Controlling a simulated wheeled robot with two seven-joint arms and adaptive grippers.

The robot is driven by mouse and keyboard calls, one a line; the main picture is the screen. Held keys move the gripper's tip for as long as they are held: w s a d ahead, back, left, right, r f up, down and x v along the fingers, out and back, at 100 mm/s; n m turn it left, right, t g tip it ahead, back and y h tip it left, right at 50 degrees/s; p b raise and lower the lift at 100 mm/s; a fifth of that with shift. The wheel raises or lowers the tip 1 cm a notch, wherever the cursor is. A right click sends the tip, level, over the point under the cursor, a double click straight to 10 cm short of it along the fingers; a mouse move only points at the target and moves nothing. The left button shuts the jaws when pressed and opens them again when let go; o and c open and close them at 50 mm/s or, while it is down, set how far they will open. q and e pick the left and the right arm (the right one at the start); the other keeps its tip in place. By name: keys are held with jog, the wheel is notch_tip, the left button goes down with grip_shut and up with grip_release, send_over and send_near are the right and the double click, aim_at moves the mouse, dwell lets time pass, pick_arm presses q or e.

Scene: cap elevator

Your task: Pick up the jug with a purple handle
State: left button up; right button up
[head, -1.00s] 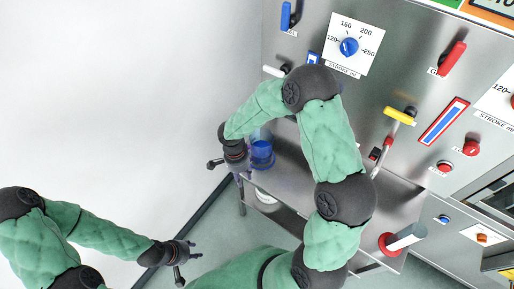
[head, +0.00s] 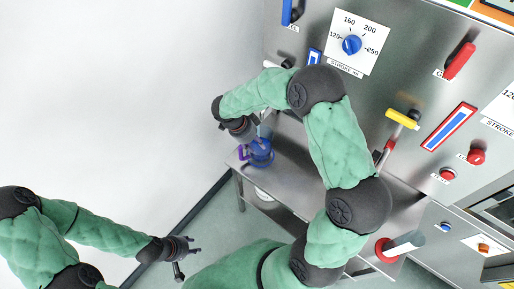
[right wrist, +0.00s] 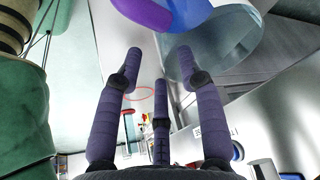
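The jug (head: 262,153) is blue and see-through with a purple handle (head: 243,153). In the head view it stands near the left end of a metal shelf, its handle towards the left. In the right wrist view the purple handle (right wrist: 143,12) and the clear jug body (right wrist: 197,55) show at the top, beyond the fingertips. My right gripper (right wrist: 150,75) is open with its fingers spread and nothing between them. In the head view it is just above the jug, its fingers partly hidden. My left gripper (head: 188,257) is open and empty at lower left, far from the jug.
The metal shelf (head: 300,185) runs along a steel machine panel with a blue dial (head: 352,45), a yellow lever (head: 403,118) and a red lever (head: 460,60). A white cylinder with a red end (head: 403,245) sticks out at lower right. A white wall is at left.

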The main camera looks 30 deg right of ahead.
aim_at(261, 152)
jog(key=b+x, duration=0.1)
jog(key=x, duration=0.5)
grip_shut()
